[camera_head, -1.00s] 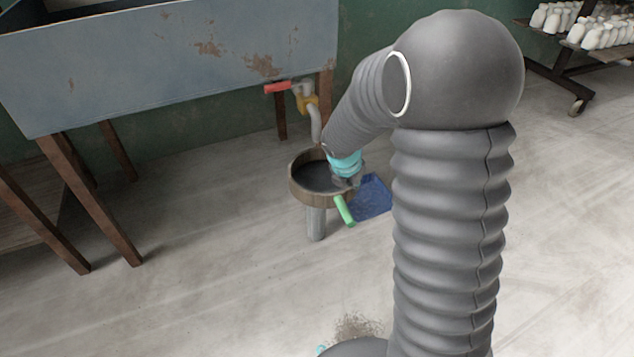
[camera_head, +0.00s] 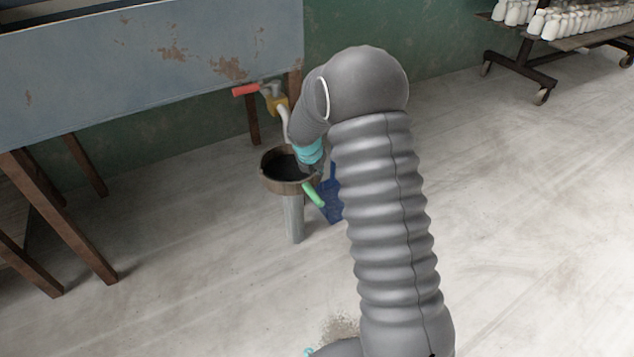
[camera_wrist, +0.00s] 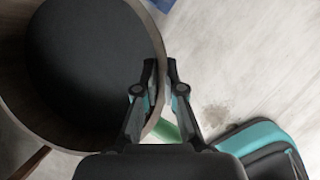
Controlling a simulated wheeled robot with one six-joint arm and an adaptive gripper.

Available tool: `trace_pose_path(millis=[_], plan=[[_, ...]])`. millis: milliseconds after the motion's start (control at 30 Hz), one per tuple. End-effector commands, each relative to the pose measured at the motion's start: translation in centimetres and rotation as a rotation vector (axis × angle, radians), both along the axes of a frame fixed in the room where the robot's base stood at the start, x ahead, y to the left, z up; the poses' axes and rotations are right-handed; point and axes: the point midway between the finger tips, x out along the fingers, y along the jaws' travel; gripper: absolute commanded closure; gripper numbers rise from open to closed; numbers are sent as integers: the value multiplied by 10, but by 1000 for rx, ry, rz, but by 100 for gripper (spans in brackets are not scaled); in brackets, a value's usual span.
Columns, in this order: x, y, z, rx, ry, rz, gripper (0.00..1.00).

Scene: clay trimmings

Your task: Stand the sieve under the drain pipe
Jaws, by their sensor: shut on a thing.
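The sieve (camera_head: 266,181) has a round brown rim and a dark inside. In the head view it is just below the lower end of the drain pipe (camera_head: 285,125), a pale pipe hanging from the tank's valve. My gripper (camera_head: 308,173) is at the sieve's right side, partly hidden by my arm. In the wrist view my gripper (camera_wrist: 160,70) is shut on the rim of the sieve (camera_wrist: 30,112). A grey upright cylinder (camera_head: 293,222) shows under the sieve; I cannot tell whether they touch.
The blue-grey tank (camera_head: 110,70) stands on brown legs at the left. A yellow valve (camera_head: 276,104) with a red handle (camera_head: 245,90) is above the sieve. A green handle (camera_head: 313,194) and a blue object (camera_head: 330,205) are beside it.

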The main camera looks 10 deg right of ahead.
Motion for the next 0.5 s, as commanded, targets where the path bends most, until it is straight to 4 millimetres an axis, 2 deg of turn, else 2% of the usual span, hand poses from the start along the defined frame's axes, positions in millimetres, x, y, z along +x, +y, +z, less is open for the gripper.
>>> trace_pose_path(millis=[133,333,500], plan=[[1,0,-9,1,1,-1,100],[1,0,-37,0,1,-1,100],[1,0,-40,0,-2,-1,100]])
